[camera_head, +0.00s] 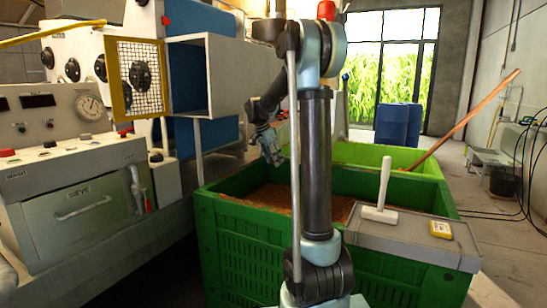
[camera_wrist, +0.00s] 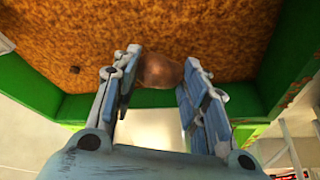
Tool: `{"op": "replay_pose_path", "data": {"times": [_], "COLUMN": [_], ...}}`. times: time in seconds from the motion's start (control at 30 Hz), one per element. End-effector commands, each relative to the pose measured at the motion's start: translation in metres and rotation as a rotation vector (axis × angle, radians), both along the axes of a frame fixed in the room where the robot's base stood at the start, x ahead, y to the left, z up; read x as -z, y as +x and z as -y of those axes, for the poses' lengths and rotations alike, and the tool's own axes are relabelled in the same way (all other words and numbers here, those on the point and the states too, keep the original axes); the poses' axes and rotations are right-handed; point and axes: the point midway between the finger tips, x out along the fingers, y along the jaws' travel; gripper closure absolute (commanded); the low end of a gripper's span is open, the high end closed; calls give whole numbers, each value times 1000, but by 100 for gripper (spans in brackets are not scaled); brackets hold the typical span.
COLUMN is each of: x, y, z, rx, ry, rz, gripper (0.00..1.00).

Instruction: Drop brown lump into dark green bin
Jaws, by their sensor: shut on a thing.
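My gripper (camera_head: 272,152) hangs over the left part of the dark green bin (camera_head: 245,248) in the head view. In the wrist view my gripper (camera_wrist: 161,58) is shut on a rounded brown lump (camera_wrist: 160,74) between its two blue fingers. The lump is not clear in the head view. Below it the wrist view shows the orange-brown, grainy filling (camera_wrist: 200,25) of the bin and its green wall (camera_wrist: 40,88). The lump appears over the filling, close to the wall; its height above it is hard to tell.
A light green bin (camera_head: 375,154) stands behind. A grey box (camera_head: 410,235) with a white-handled tool (camera_head: 380,195) and a yellow item (camera_head: 441,229) sits at the bin's right front. A machine with a control panel (camera_head: 65,130) stands left. A small dark piece (camera_wrist: 74,69) lies on the filling.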

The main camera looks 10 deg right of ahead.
Motion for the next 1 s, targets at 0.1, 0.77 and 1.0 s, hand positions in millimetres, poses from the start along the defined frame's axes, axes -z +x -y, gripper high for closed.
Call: {"op": "replay_pose_path", "data": {"times": [0.1, 0.77, 1.0], "x": [15, 79, 82], "y": [0, 0, 0], "z": [1, 4, 3], "rx": [1, 4, 4], "ry": [0, 0, 0], "rz": [0, 1, 1], "gripper": [83, 83, 83]}}
